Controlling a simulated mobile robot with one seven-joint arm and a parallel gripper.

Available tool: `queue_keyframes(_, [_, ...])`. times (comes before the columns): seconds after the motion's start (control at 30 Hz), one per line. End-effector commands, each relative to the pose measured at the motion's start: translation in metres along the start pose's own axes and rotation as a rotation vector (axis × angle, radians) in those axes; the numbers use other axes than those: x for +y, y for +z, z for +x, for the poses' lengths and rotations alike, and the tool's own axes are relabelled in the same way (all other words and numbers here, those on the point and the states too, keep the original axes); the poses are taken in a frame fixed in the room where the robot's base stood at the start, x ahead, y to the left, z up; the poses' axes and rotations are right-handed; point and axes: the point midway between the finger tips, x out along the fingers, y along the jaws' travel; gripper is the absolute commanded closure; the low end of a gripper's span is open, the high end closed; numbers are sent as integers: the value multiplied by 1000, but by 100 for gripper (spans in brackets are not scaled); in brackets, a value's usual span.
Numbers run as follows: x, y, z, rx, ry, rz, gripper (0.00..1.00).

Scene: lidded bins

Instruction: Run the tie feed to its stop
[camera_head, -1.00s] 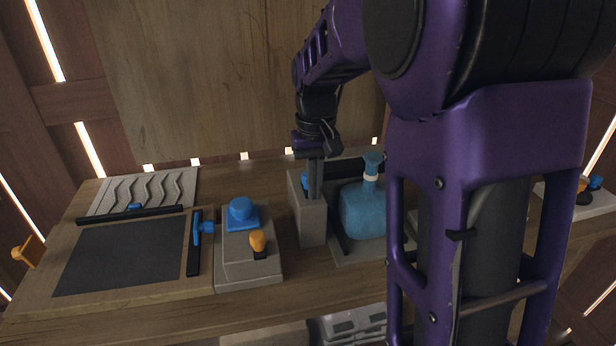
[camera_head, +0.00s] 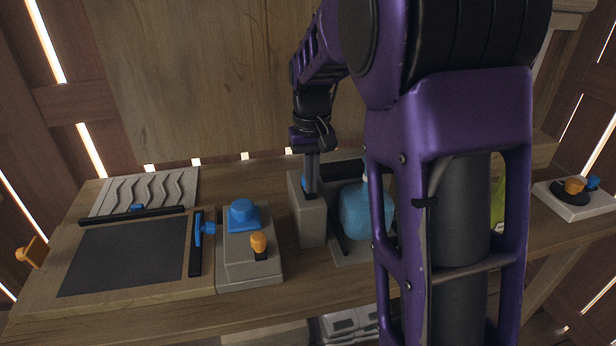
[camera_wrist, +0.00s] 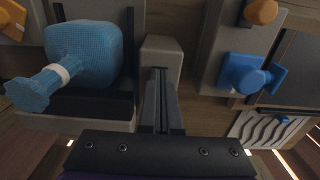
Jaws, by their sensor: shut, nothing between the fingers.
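My gripper (camera_head: 311,190) points down with its fingers together, at the top of a tall grey block (camera_head: 308,222). In the wrist view the fingers (camera_wrist: 160,75) lie over the same block (camera_wrist: 161,50), with nothing seen between them; contact is unclear. I cannot tell which part is the tie feed.
Left of the block stands a grey unit (camera_head: 232,270) with a blue knob (camera_head: 242,212) and an orange lever (camera_head: 258,243). Further left are a dark panel (camera_head: 125,255) and a grooved plate (camera_head: 150,187).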

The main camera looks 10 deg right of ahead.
Motion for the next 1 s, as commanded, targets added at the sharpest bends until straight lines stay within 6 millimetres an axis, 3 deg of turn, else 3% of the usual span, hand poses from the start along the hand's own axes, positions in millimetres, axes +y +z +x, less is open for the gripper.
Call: queue_keyframes(1.0, [0, -31, -1, 1, 0, 0, 100])
